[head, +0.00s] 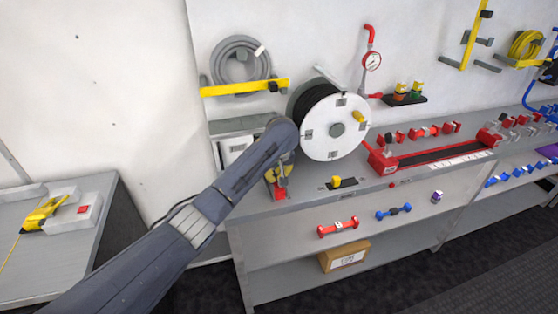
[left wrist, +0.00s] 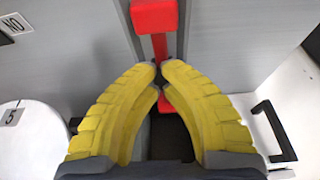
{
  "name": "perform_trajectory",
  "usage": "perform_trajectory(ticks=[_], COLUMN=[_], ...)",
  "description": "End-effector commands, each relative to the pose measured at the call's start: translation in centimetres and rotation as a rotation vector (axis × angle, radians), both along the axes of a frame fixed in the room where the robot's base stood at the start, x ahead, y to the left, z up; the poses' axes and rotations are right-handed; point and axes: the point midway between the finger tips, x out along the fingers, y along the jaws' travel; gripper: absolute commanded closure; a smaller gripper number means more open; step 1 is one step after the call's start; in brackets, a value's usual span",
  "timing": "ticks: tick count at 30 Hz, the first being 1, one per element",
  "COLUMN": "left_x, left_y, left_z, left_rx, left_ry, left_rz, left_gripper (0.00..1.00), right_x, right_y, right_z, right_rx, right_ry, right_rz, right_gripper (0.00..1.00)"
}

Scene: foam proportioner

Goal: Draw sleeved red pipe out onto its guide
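A red piece (head: 278,190) stands at the left front corner of the bench. In the left wrist view it has a red block at the top, a narrow red bar (left wrist: 158,47) and a wider red part (left wrist: 174,105) lower down. I cannot tell which part is the sleeve or the guide. My left gripper (head: 280,176) is at this red piece. In the left wrist view its yellow fingertips (left wrist: 160,66) nearly meet at the narrow bar, closed on it. The fingers hide part of the bar. My right gripper is not in view.
A white-faced reel (head: 320,142) stands just right of the gripper. A red rail unit (head: 430,155) lies further right on the bench (head: 300,200). A grey coiled hose (head: 240,58) hangs behind.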

Motion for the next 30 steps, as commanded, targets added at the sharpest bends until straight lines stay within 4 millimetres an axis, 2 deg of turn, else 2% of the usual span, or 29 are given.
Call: perform_trajectory(ticks=[3,21,30], left_x=[0.9,-1.6,-2.2], left_y=[0.5,-0.3,-0.5], left_z=[0.4,7.4,9.1], left_rx=[-0.002,-0.004,-0.002], left_ry=[-0.002,-0.001,0.0], left_rz=[0.004,0.002,0.003], left_gripper=[1.0,1.0,1.0], right_x=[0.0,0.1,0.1], right_y=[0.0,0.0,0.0], right_z=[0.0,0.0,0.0], right_rx=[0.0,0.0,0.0], right_ry=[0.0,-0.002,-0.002], right_rz=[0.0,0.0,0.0], right_gripper=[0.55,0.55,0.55])
